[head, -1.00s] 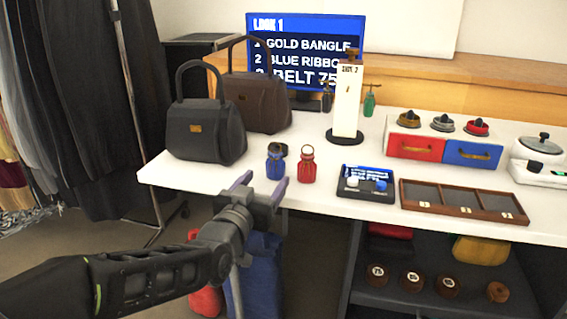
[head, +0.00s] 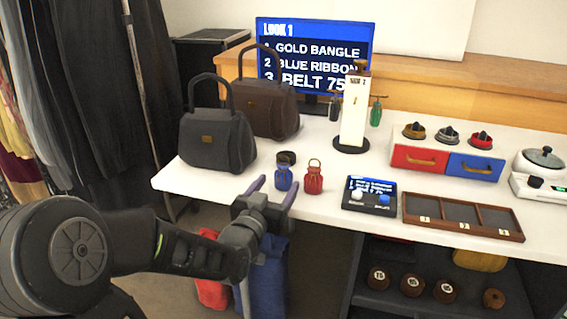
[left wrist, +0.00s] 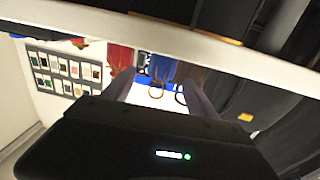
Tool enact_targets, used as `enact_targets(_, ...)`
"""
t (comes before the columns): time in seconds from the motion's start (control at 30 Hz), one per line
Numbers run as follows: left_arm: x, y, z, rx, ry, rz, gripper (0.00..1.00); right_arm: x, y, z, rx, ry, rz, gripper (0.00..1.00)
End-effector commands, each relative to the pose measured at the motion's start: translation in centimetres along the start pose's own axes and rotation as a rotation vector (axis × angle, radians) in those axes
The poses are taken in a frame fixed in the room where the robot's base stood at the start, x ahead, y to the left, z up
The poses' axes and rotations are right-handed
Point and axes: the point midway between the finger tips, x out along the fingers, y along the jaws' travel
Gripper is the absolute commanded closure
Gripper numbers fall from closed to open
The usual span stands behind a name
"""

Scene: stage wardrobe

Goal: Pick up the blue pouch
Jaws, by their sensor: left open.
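The small blue pouch (head: 284,179) stands near the front edge of the white table, with a dark ring-like top at or just behind it. A similar red pouch (head: 313,181) stands close on its right. My left gripper (head: 274,190) is open and empty at the table's front edge, its fingertips just in front of the blue pouch and apart from it as far as I can tell. In the left wrist view, the blue pouch (left wrist: 162,69) shows between the spread fingers, with the red pouch (left wrist: 120,57) to its left. My right gripper is out of view.
A black handbag (head: 217,142) and a brown handbag (head: 268,108) stand behind and left. A small display (head: 369,195) and a compartment tray (head: 462,229) lie to the right. Larger red and blue items (head: 268,285) are below the table edge (head: 345,211).

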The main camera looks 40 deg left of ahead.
Motion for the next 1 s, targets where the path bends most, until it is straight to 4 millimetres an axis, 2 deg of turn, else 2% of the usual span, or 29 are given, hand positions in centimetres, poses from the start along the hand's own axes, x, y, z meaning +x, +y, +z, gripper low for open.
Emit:
enact_targets(0.03,0.1,0.1,-0.6,0.0,-0.006,0.002,0.33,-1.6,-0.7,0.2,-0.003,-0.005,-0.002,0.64)
enact_targets(0.2,0.3,0.1,-0.2,-0.001,-0.003,0.003,0.33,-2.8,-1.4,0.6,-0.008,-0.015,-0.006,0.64)
enact_targets(0.67,0.6,0.1,0.2,-0.001,0.001,0.004,0.33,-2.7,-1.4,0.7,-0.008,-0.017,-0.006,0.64)
enact_targets(1.0,4.9,-0.1,0.1,-0.001,0.001,0.005,0.33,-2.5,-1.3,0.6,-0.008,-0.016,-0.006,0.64)
